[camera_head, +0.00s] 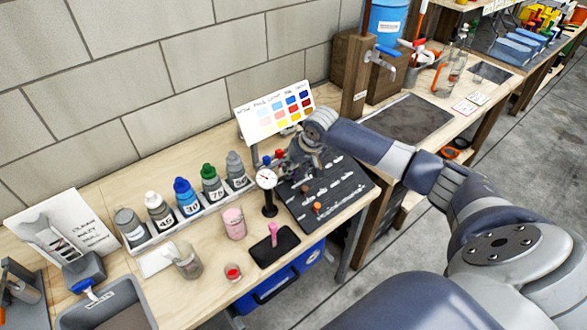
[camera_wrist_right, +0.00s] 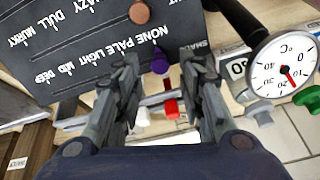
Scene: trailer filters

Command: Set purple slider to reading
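The purple slider knob (camera_wrist_right: 160,66) shows in the right wrist view on the dark slider board (camera_wrist_right: 60,30), near the NONE end of the row marked NONE, PALE, LIGHT, MID, DEEP. My right gripper (camera_wrist_right: 161,58) has its two fingers spread, one on each side of the knob in that view, with gaps visible; I see no clear contact. In the head view my right gripper (camera_head: 303,155) is over the back part of the board (camera_head: 345,190) and hides the purple knob. The round dial (camera_wrist_right: 283,68) has a red needle between 10 and 20. My left gripper is not in view.
A brown knob (camera_wrist_right: 139,12) and a red knob (camera_wrist_right: 171,108) are close to my right fingers. The dial on its stand (camera_head: 267,180) is left of the board. A color chart (camera_head: 273,110) stands behind. A rack of numbered bottles (camera_head: 184,197) is further left.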

